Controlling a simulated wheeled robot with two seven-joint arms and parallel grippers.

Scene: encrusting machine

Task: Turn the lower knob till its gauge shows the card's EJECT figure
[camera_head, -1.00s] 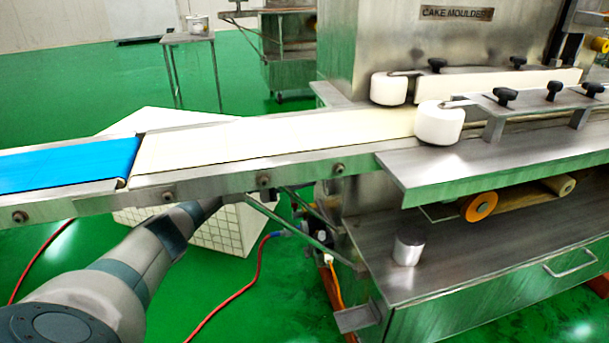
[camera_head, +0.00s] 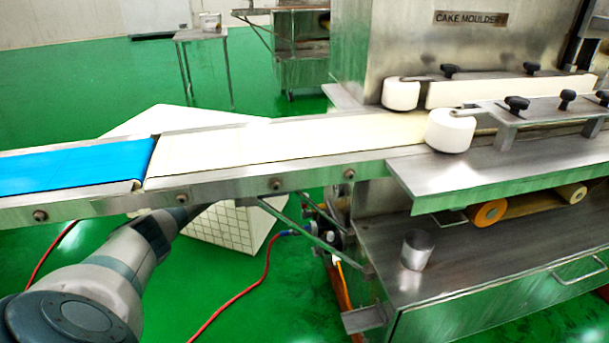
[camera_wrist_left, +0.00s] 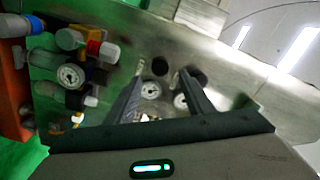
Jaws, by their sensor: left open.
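My left gripper (camera_wrist_left: 161,78) is open and empty in the left wrist view, its two dark fingers pointing at a metal panel. Between and beyond the fingers are a dark round knob (camera_wrist_left: 160,66) and a white-faced gauge (camera_wrist_left: 151,89). A second dark knob (camera_wrist_left: 198,77) and another gauge (camera_wrist_left: 181,100) are by the right finger, which partly covers them. A third gauge (camera_wrist_left: 71,75) is at the left among fittings. I cannot tell which knob is the lower one, and the dials are too small to read. The card is not identifiable. In the head view the conveyor hides my left gripper.
The conveyor (camera_head: 290,145) with a blue belt section (camera_head: 75,168) crosses above my left forearm. The cake moulder (camera_head: 400,50) stands at the right. A red hose (camera_head: 245,290) lies on the green floor. Coloured pneumatic fittings (camera_wrist_left: 90,45) crowd the wrist view's left side.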

